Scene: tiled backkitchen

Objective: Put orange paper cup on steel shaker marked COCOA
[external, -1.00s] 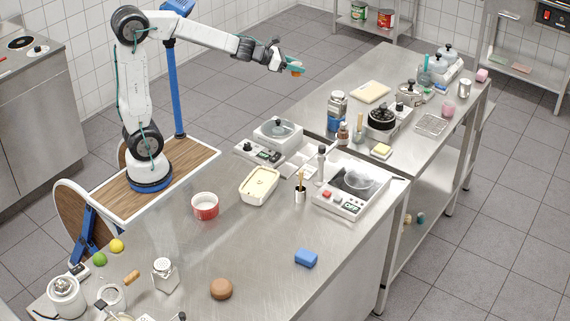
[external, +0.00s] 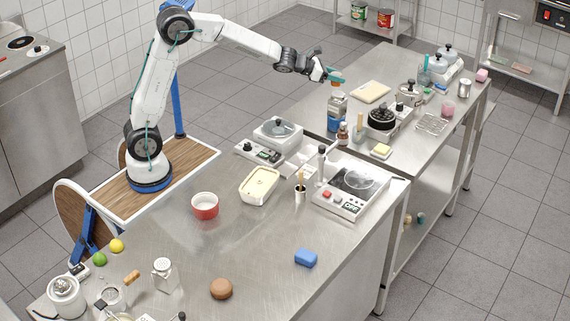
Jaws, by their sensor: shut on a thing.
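A second steel shaker (external: 163,272) stands upright at the front left of the near counter. Lettering is too small to read on either, so I cannot tell which is marked COCOA.
The near counter's middle is fairly clear.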

